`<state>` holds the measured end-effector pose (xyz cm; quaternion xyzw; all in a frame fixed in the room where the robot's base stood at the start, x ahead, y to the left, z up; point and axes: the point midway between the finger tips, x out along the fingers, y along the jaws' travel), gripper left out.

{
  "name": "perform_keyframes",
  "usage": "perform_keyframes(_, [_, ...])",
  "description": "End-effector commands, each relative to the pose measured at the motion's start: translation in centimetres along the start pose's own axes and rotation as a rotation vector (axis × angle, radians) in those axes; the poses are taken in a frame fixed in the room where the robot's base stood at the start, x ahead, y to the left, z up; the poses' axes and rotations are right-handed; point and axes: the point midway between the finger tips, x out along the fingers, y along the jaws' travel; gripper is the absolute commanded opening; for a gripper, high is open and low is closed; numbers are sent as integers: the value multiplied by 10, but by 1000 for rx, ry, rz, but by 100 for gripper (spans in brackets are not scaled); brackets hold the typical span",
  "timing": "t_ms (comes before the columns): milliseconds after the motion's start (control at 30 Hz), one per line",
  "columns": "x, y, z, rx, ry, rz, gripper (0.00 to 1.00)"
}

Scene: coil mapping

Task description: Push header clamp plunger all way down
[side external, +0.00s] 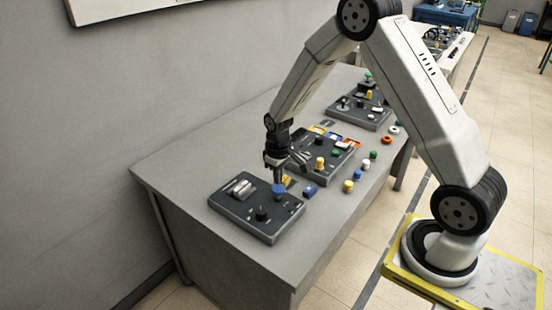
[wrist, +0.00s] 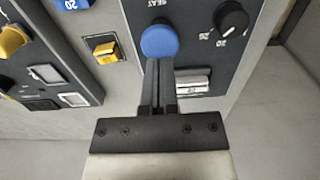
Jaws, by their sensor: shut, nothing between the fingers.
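The plunger has a round blue cap (side external: 278,190) and stands on the near dark panel (side external: 241,222). The blue cap also shows in the wrist view (wrist: 159,38), with part of the lettering "SEAT" above it. My gripper (side external: 279,180) points down at the cap in the side view, its fingertips at or just above it. In the wrist view my gripper's two fingers (wrist: 159,68) are together and empty, their tips at the cap's lower edge. I cannot tell whether they touch it. The plunger's stem is hidden.
Another panel (side external: 313,174) with yellow, green and red parts stands behind. The table's near left corner is clear.

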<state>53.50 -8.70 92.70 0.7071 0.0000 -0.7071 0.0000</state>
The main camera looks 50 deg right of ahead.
Motion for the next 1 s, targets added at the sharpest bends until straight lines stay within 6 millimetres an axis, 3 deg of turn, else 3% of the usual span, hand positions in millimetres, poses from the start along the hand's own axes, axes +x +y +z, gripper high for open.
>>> perform_keyframes(1000, [18, 0, 0, 0, 0, 0, 0])
